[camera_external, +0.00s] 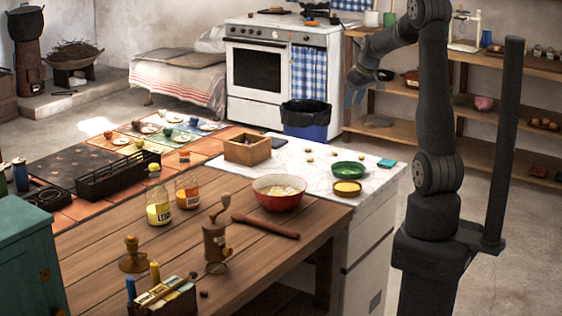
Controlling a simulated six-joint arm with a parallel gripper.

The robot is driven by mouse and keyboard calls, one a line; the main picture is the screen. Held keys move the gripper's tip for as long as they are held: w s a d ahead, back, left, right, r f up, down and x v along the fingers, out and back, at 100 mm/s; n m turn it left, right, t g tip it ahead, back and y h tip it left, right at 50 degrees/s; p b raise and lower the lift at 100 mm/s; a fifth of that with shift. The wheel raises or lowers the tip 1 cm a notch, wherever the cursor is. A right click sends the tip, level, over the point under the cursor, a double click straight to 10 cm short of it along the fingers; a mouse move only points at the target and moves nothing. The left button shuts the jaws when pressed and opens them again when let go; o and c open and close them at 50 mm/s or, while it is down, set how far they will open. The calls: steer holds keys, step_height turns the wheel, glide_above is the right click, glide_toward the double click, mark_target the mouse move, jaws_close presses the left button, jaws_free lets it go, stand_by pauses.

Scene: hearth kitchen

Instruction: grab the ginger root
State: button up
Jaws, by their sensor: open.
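I cannot pick out the ginger root for certain at this size. The finger details are small and dark.
A wooden box (246,149), red bowl (279,199), green bowl (349,169) and yellow bowl (347,188) stand on or near the marble top (305,157). Two jars (158,208), a black rack (117,176) and a rolling pin (265,226) occupy the work surfaces.

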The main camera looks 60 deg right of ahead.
glide_toward(336, 152)
steer(key=f, duration=0.1)
steer(key=w+f, duration=0.1)
steer(key=shift+d+f+n, duration=0.3)
steer(key=shift+d, duration=0.1)
steer(key=shift+x, duration=2.7)
steer(key=shift+w+a, duration=0.15)
jaws_close()
